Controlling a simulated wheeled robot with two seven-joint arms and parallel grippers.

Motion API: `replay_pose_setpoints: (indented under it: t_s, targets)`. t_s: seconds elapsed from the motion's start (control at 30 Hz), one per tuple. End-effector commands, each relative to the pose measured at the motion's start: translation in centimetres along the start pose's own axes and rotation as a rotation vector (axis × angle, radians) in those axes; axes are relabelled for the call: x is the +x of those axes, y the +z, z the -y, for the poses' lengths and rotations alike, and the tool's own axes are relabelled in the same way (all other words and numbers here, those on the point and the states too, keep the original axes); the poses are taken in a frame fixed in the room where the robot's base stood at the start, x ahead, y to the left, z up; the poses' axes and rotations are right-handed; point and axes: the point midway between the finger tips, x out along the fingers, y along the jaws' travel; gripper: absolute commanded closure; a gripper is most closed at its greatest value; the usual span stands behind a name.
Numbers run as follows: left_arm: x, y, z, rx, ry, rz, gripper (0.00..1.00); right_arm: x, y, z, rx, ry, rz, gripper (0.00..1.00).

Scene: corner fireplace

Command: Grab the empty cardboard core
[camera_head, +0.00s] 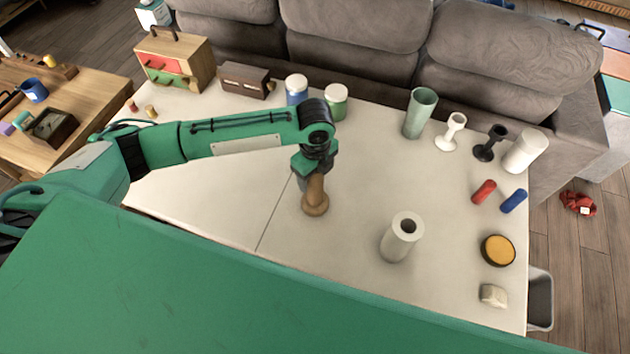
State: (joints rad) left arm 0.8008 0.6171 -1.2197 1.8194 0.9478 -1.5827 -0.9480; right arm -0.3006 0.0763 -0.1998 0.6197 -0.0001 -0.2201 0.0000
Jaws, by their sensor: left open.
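A brown upright piece (316,196), which looks like the cardboard core on a wider round brown base, stands on the white table near its middle. My left gripper (312,172) points down at its top and is open. The gripper hides the top of the brown piece, and I cannot tell whether the fingers are around it or just above it. A white paper roll (402,238) with a hole in its top stands to the right, apart from the gripper. My right gripper is not in view.
On the white table (350,255), a green vase (419,113), white candle holder (451,132), black candle holder (490,143) and white cylinder (525,151) stand at the back right. Two lidded jars (336,102) stand behind my arm. The table's front middle is clear.

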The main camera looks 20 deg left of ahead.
Motion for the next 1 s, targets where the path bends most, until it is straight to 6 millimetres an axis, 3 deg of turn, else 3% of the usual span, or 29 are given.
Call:
replay_pose_setpoints:
  t_s: [0.1,0.33,0.77,1.0]
  targets:
    - [0.0,0.0,0.0,0.0,0.0,0.0,0.36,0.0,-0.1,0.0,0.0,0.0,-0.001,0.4]
    - [0.0,0.0,0.0,-0.001,0.0,0.0,0.81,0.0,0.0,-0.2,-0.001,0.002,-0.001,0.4]
    - [-0.7,0.0,0.0,-0.001,0.0,0.0,0.81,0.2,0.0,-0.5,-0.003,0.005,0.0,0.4]
    - [-4.1,0.1,0.1,0.0,-0.003,0.001,0.81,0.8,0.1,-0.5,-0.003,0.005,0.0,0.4]
